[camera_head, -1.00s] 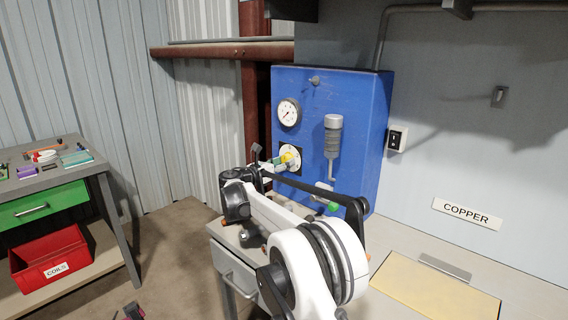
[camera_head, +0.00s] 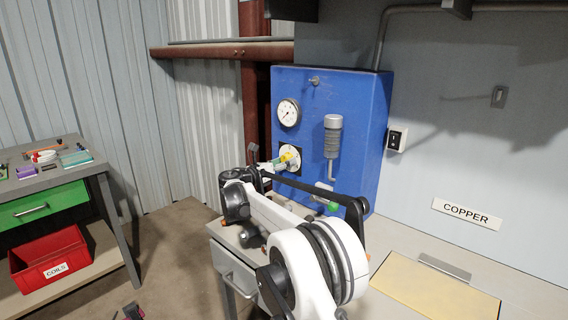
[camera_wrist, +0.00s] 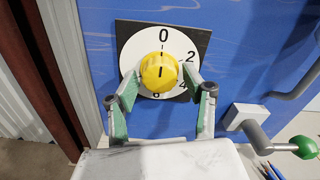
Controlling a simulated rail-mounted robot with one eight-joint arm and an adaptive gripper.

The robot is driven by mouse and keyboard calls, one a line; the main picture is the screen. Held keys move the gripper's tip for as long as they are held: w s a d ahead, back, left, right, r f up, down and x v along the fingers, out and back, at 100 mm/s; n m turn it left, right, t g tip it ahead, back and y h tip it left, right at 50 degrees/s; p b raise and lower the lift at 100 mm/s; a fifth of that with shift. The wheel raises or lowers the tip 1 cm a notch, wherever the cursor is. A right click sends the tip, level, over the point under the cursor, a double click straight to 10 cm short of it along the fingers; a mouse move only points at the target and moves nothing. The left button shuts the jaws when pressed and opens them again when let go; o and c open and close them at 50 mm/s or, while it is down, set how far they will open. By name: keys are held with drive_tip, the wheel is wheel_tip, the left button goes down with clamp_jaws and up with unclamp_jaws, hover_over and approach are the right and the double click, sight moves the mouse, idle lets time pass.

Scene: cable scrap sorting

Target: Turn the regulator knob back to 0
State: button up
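The yellow regulator knob (camera_wrist: 159,72) sits on a round white dial (camera_wrist: 130,52) in the wrist view. The dial shows 0 at the top, then 2, 4 and 6 clockwise. The dark line on the knob stands nearly upright, its upper end towards the 0. My gripper (camera_wrist: 160,82) is open, with one green-padded finger on each side of the knob and small gaps that look clear of it. In the head view my gripper (camera_head: 279,163) is in front of the knob (camera_head: 288,158), partly covering the dial.
The blue panel (camera_head: 355,100) also carries a gauge (camera_head: 288,112) above the dial and a grey cylinder (camera_head: 332,138). A lever with a green ball (camera_wrist: 304,147) juts out to the lower right.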

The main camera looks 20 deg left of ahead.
drive_tip(key=shift+s, duration=0.1)
drive_tip(key=v, duration=1.1)
drive_tip(key=shift+s+a, duration=0.25)
drive_tip(key=shift+s, duration=0.05)
